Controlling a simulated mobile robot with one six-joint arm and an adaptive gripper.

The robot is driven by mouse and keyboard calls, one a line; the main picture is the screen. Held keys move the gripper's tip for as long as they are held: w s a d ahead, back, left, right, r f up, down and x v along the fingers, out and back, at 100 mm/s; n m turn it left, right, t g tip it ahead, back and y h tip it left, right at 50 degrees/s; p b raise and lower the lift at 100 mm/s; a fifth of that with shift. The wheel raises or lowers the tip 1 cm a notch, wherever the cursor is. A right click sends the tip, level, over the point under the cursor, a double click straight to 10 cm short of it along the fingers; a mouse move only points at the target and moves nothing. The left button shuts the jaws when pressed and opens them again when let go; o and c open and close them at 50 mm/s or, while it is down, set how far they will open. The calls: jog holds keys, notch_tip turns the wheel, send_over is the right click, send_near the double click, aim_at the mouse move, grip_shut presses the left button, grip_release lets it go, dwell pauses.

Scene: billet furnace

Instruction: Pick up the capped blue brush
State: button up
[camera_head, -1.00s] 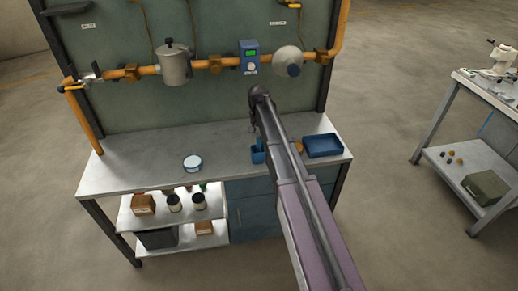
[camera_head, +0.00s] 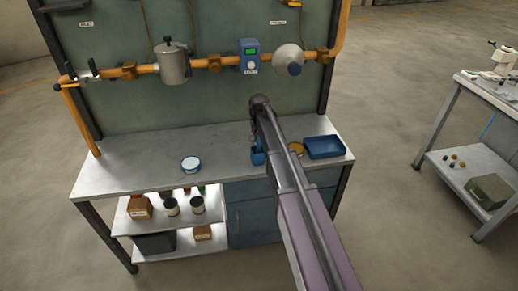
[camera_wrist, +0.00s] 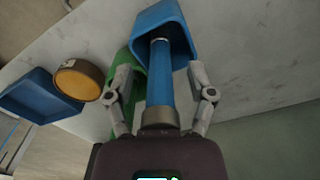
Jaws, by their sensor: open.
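The blue brush (camera_wrist: 160,75) shows in the wrist view as a blue cylinder with a metal ring near its far end. Its far end is inside a blue holder (camera_wrist: 176,17) on the bench. My gripper (camera_wrist: 160,88) is open, with one finger on each side of the brush. Gaps show between the fingers and the brush, so it is not held. The brush's near end is close to my palm. In the head view, the blue holder (camera_head: 257,158) is partly behind my arm, and my fingers are hard to make out.
A green object (camera_wrist: 126,62) is beside the left finger. A round orange-lidded container (camera_wrist: 79,80) and a blue tray (camera_wrist: 36,97) lie further left. In the head view, a white-blue round tin (camera_head: 191,164) stands on the bench; orange piping (camera_head: 125,71) runs behind.

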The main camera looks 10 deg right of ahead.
jog(key=shift+c, duration=0.2)
grip_shut()
jog(key=shift+r, duration=0.2)
notch_tip(320, 180, up, 10)
jog(key=p, duration=1)
jog(key=shift+f, duration=0.2)
dwell(1.0)
